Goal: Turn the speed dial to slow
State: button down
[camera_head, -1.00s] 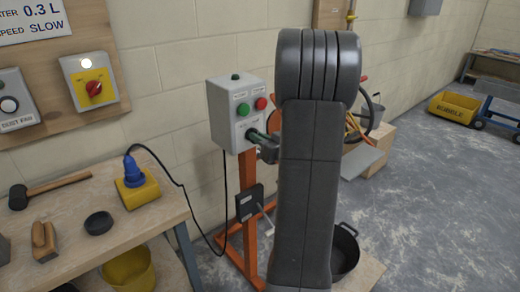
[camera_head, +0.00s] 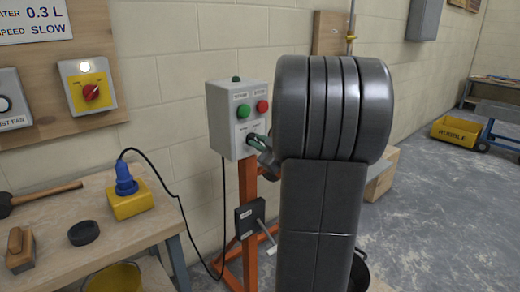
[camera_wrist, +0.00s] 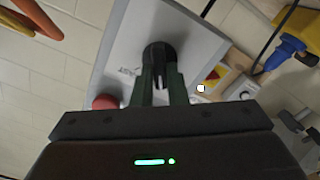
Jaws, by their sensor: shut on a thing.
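The grey control box (camera_head: 232,128) sits on an orange stand, with a green button (camera_head: 243,111) and a red button (camera_head: 262,106) on its face. My gripper (camera_head: 258,142) is at the lower part of this face, partly hidden behind my arm in the head view. In the wrist view, my gripper (camera_wrist: 161,88) is shut on the black speed dial (camera_wrist: 158,54), one finger on each side. The dial's setting cannot be read. The sign (camera_head: 35,22) at the upper left reads "SPEED SLOW".
A workbench (camera_head: 110,240) at left holds a yellow socket box with a blue plug (camera_head: 125,180), a black ring (camera_head: 83,233) and a mallet. A black cable hangs between bench and stand. A lever (camera_head: 268,240) sticks out below the box. My arm hides much of the middle.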

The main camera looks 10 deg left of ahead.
jog(key=shift+n, duration=0.3)
jog(key=c, duration=1.4)
grip_release()
jog(key=shift+c, duration=0.2)
jog(key=shift+d, duration=0.1)
jog(key=v, duration=1.3)
jog(key=shift+s+d+p, duration=0.2)
jog(key=shift+s+p, duration=0.05)
jog(key=shift+p, duration=0.15)
jog(key=shift+a, duration=0.1)
jog(key=b+x, duration=0.1)
jog(key=x, duration=1.2)
jog(key=shift+w+a, duration=0.2)
jog(key=shift+w, duration=0.05)
